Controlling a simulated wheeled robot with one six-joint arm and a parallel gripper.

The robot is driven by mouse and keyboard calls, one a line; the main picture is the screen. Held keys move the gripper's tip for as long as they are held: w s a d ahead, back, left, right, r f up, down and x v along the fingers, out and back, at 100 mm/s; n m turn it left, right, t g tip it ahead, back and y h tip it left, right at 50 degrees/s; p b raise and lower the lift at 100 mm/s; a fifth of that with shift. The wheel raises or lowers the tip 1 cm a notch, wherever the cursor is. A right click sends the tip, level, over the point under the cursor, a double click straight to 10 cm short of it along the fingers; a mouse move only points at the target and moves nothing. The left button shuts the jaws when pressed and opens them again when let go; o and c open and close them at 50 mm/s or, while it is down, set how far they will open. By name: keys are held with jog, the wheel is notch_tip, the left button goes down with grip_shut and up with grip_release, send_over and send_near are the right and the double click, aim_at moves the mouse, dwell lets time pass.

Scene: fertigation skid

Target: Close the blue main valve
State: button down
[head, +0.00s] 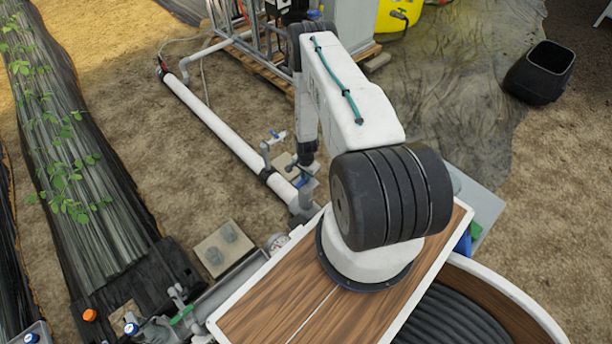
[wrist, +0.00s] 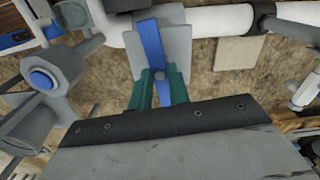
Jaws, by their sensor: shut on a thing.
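The blue main valve's lever (wrist: 151,45) is a flat blue bar over a grey body on the white pipe. In the wrist view it points roughly crosswise to that pipe and runs between my fingertips. My gripper (wrist: 160,88), with green fingers, is shut on the lever. In the head view my gripper (head: 306,172) is low beside the white pipe, and a bit of blue (head: 309,184) shows just below it. My arm and gripper hide part of the valve there.
The white pipe (head: 220,128) runs back to the upper left. A smaller blue-handled tap (head: 276,135) stands along it. A grey fitting with a blue button (wrist: 42,80) is close on the left in the wrist view. A black bin (head: 540,73) stands at right.

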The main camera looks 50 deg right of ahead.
jog(key=shift+m, duration=0.6)
jog(key=c, duration=1.3)
grip_release()
jog(key=shift+r, duration=0.1)
notch_tip(320, 180, up, 8)
jog(key=shift+f, duration=0.2)
